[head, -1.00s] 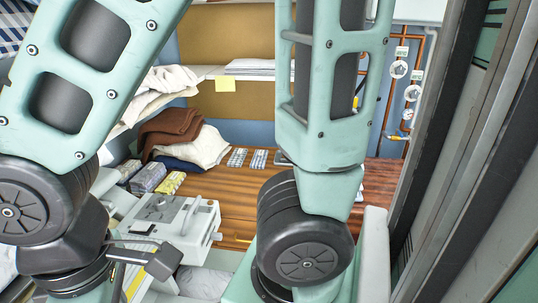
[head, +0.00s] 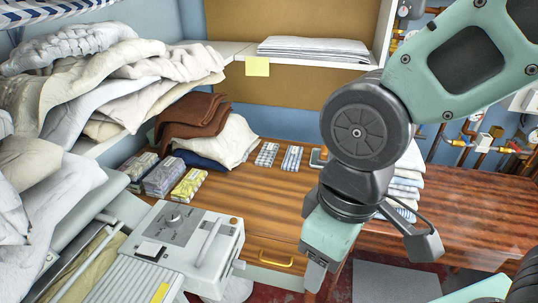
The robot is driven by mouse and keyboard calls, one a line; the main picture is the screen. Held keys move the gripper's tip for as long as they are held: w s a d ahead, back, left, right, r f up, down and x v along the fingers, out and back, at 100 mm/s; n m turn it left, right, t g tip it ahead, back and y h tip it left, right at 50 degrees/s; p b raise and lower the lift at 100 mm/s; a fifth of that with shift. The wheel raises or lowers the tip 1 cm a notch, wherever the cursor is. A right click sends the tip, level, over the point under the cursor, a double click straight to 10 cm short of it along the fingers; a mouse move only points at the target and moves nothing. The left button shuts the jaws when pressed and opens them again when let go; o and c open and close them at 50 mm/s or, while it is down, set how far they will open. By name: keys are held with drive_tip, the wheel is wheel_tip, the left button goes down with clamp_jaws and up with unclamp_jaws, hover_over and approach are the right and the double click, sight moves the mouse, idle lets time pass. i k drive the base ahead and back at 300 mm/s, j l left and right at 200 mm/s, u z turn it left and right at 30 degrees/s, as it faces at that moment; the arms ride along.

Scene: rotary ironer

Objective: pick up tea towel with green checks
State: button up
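Several small folded checked tea towels lie on the wooden counter in the head view. At the left, one towel (head: 189,186) has yellow-green checks, a grey-violet checked one (head: 163,177) lies beside it, and a paler one (head: 141,166) lies behind. Two more, a grey-blue checked towel (head: 267,154) and another like it (head: 291,158), lie near the middle. I cannot tell for sure which has the green checks. My gripper (head: 316,276) hangs in front of the counter's front edge, right of these towels and apart from them. Its fingers are too unclear to show their opening.
The ironer (head: 205,238) stands at the front left, with heaped pale linen (head: 80,85) above it. A brown cloth (head: 192,116) and a cream cloth (head: 226,140) lie behind the towels. A white folded stack (head: 405,185) stands partly behind my arm. The counter's right part is clear.

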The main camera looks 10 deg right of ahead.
sight(266, 157)
drive_tip(key=i+l+u, duration=0.1)
drive_tip(key=i, duration=0.3)
drive_tip(key=i+l+u, duration=0.1)
drive_tip(key=i+l, duration=0.25)
drive_tip(key=i, duration=0.05)
